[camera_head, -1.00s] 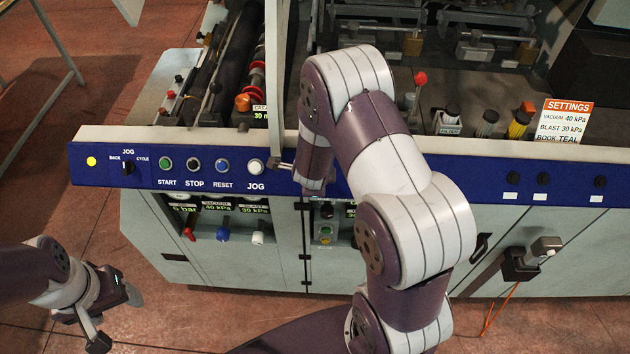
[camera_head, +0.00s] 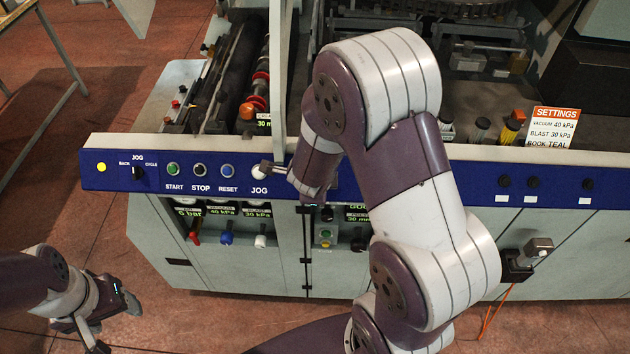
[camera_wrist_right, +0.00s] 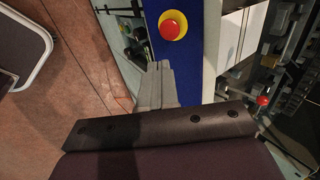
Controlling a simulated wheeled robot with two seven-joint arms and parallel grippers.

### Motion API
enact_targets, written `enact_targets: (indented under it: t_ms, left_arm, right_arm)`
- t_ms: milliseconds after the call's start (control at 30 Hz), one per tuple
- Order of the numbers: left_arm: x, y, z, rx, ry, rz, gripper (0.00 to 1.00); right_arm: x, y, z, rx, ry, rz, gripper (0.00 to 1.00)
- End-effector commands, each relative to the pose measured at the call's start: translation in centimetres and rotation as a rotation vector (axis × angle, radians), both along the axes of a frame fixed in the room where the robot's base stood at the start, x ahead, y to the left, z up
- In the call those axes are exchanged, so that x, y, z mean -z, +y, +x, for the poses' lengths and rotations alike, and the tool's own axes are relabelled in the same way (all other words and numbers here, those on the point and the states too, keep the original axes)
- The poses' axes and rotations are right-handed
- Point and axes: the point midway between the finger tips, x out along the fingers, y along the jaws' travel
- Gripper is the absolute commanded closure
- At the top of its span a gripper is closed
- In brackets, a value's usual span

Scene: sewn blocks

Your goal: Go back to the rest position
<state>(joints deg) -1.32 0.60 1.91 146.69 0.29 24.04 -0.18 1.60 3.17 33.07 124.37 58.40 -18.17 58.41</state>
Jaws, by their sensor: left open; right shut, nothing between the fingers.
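My right arm crosses the middle of the head view in front of the machine.
The panel carries START (camera_head: 173,169), STOP (camera_head: 201,171) and RESET (camera_head: 227,171) buttons. A red button on yellow (camera_wrist_right: 173,25) lies beyond the right fingers. A lever handle (camera_head: 528,257) sticks out at right. Open floor (camera_head: 190,325) lies in front.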

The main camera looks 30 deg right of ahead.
Motion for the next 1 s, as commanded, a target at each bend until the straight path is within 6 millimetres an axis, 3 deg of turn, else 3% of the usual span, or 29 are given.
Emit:
enact_targets:
  t_ms: [267, 367, 467, 533, 600, 700, 800, 1000]
  left_arm:
    - [0.0, 0.0, 0.0, 0.0, 0.0, 0.0, 0.35]
    - [0.0, 0.0, 0.0, 0.0, 0.0, 0.0, 0.35]
    - [0.3, 0.0, 0.0, 0.0, 0.0, 0.0, 0.35]
    - [2.8, 0.0, 0.0, 0.0, -0.001, 0.0, 0.35]
    - [5.1, 0.0, 0.0, 0.0, 0.0, 0.0, 0.35]
    - [8.5, 0.0, 0.0, 0.0, 0.001, 0.0, 0.35]
    - [9.4, 0.0, 0.0, 0.0, 0.001, 0.0, 0.35]
    - [9.3, 0.0, 0.0, 0.0, 0.001, 0.0, 0.35]
  right_arm:
    - [0.0, 0.0, 0.0, -0.001, 0.0, 0.0, 1.0]
    - [0.3, 0.6, -0.2, -0.096, 0.041, -0.019, 1.0]
    - [1.4, 4.3, -2.5, -0.635, 0.216, -0.079, 1.0]
    - [2.7, 7.0, -5.6, -1.173, 0.335, -0.166, 1.0]
    - [3.7, 7.8, -9.0, -1.625, 0.434, -0.264, 1.0]
    - [4.9, 7.0, -11.9, -2.013, 0.54, -0.402, 1.0]
    - [4.6, 6.9, -11.3, -2.037, 0.53, -0.468, 1.0]
    - [4.5, 7.0, -11.3, -2.037, 0.527, -0.47, 1.0]
